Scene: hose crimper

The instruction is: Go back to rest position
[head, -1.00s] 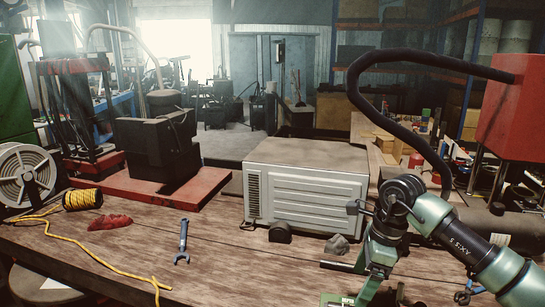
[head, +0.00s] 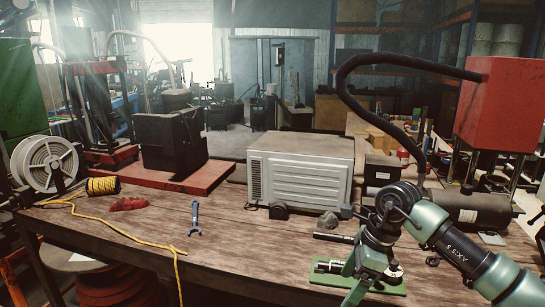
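My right arm comes in from the right, its wrist bent down over the right part of the wooden table (head: 130,225). My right gripper (head: 366,275) points down at a green plate (head: 392,287) on the table. Its fingers blend with the green parts there, so I cannot tell whether they are open or shut. My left gripper is not in view.
A black hose (head: 345,100) arches from a red box (head: 495,105) down behind my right arm. A pale ribbed box (head: 300,175) stands mid-table. A blue wrench (head: 195,218), yellow rope (head: 103,186), red cloth (head: 128,204) and short black cylinder (head: 333,238) lie around. The table's middle front is clear.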

